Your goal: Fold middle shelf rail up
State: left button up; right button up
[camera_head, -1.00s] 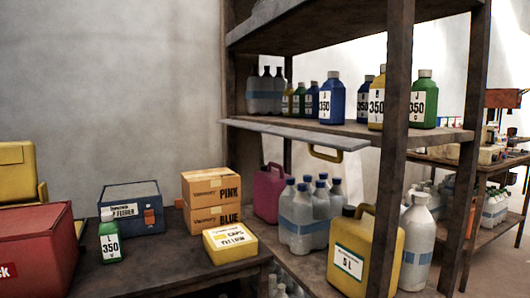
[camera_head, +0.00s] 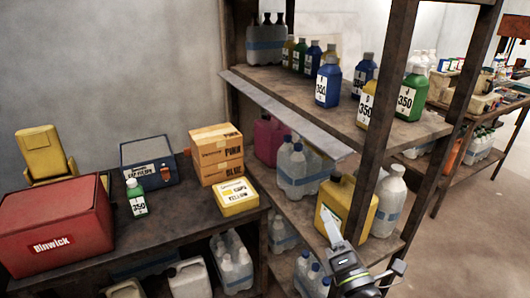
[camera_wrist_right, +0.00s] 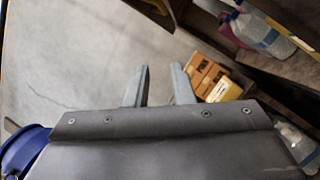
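The middle shelf rail (camera_head: 285,110) is a long grey flat strip along the front edge of the middle shelf (camera_head: 290,82). It slopes out and down from the edge, not standing upright. My right gripper (camera_head: 333,222) is at the lower right in the head view, below the rail and in front of the yellow canister, apart from the rail. The right wrist view shows its two fingers (camera_wrist_right: 160,78) spread with nothing between them. I cannot clearly pick out the rail in that view. My left gripper is not in view.
Blue (camera_head: 327,83), green (camera_head: 410,95) and yellow bottles stand on the middle shelf. Below are a yellow canister (camera_head: 335,200) and clear bottles (camera_head: 299,172). A front post (camera_head: 390,125) rises at the rail's right end. A table with boxes (camera_head: 216,153) is at left.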

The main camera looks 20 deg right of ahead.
aim_at(318, 152)
pick_arm(q)
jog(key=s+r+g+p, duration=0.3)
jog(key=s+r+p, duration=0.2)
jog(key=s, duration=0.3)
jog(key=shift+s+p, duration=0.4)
jog(key=shift+p, duration=0.1)
pick_arm(e)
jog(key=w+d+r, duration=0.2)
jog(key=w, duration=0.3)
jog(key=w+d+r+h, duration=0.1)
jog(key=w+d+r, duration=0.1)
jog(key=w, duration=0.4)
jog(key=w+d+r+h, duration=0.1)
jog(key=w+d+r, duration=0.1)
jog(key=w, duration=0.3)
jog(key=shift+w+d+r+n+g, duration=0.1)
jog(key=shift+w+r+n+g, duration=0.2)
jog(key=shift+r+g, duration=0.15)
grip_shut()
